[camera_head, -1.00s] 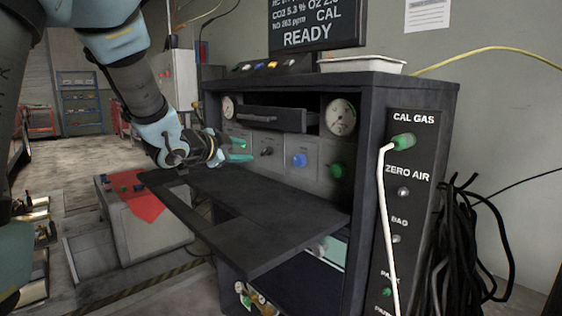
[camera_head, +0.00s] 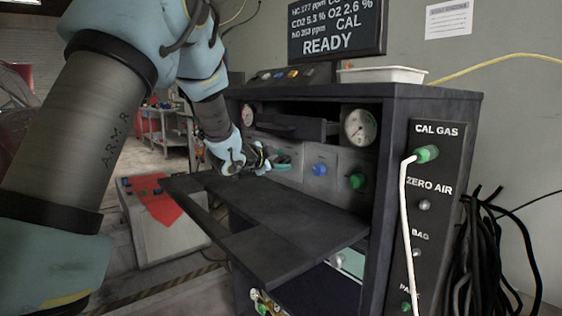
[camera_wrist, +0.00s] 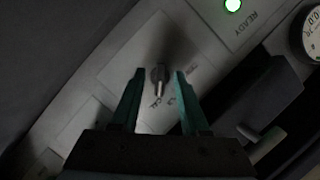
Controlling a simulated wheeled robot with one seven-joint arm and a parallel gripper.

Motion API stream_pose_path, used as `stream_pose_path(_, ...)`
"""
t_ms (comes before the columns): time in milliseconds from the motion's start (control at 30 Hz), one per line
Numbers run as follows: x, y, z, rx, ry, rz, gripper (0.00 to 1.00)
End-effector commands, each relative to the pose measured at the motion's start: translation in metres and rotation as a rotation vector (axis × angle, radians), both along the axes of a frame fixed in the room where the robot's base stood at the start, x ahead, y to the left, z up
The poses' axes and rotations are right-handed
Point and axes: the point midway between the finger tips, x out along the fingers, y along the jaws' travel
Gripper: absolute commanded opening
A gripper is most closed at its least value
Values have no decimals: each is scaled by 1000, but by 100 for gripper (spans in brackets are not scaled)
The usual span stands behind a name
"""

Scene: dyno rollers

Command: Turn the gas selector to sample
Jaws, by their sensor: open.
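The gas selector is a small dark knob (camera_wrist: 159,75) with a pale pointer, on a light panel plate in the wrist view. Its pointer is toward the "CAL" lettering; another label beside it is too blurred to read. My gripper (camera_wrist: 158,74) is open, its two green fingers on either side of the knob with gaps visible. Whether the tips reach around it or stop in front, I cannot tell. In the head view, my gripper (camera_head: 284,161) is at the cabinet's front panel, left of a blue knob (camera_head: 319,170), and hides the selector.
A green knob (camera_head: 357,181) is farther right. A dark drawer (camera_head: 290,127) is above the knobs, and a dark shelf (camera_head: 280,215) juts out below. A monitor (camera_head: 335,28) reads "CAL READY". A white hose (camera_head: 403,220) is plugged in at "CAL GAS".

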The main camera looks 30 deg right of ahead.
Motion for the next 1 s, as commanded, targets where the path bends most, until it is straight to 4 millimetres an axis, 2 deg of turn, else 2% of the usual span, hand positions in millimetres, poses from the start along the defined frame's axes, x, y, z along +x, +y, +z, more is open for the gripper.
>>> stream_pose_path(67, 0, 0, 0, 0, 0, 0, 42)
stream_pose_path(433, 0, 0, 0, 0, 0, 0, 0)
stream_pose_path(767, 0, 1, 0, 0, 5, 1, 0)
stream_pose_path(1000, 1, 1, 5, -11, 70, 0, 0)
